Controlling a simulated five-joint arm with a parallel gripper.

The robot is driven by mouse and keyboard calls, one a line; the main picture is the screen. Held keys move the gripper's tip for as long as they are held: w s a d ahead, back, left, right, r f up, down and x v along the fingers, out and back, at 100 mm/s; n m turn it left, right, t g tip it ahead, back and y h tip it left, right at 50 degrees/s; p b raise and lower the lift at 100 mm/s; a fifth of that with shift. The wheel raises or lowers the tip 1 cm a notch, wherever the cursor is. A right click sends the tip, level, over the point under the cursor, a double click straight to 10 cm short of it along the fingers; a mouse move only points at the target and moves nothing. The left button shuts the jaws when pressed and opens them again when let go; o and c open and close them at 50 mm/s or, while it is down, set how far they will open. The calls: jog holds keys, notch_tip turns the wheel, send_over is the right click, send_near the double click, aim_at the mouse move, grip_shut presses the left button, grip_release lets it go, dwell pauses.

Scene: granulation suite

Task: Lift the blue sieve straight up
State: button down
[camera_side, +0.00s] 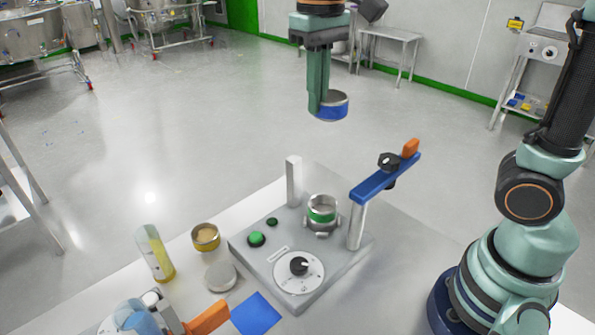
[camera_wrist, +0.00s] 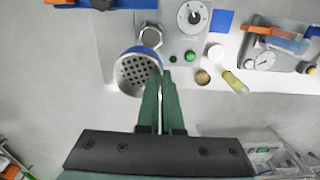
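The blue sieve (camera_side: 333,109) is a short metal ring with a blue band, held in the air above and behind the shaker machine (camera_side: 262,262). My gripper (camera_side: 317,108) points down and is shut on the sieve's side wall, with the sieve to the right of the fingers. In the wrist view the sieve (camera_wrist: 137,72) shows its perforated plate and blue rim, left of my fingertips (camera_wrist: 160,78). The fingers hide part of its wall. A green-banded sieve (camera_side: 321,214) sits on the machine, well below and apart from the blue one.
A blue clamp bar (camera_side: 375,183) with an orange handle stands on a post at the machine's right; a bare post (camera_side: 293,182) stands at its back left. A yellow-filled tube (camera_side: 158,255), a yellow-banded cup (camera_side: 206,237) and a round lid (camera_side: 220,276) lie left. Air around the sieve is clear.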

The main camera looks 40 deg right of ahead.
jog(key=shift+r, duration=1.45)
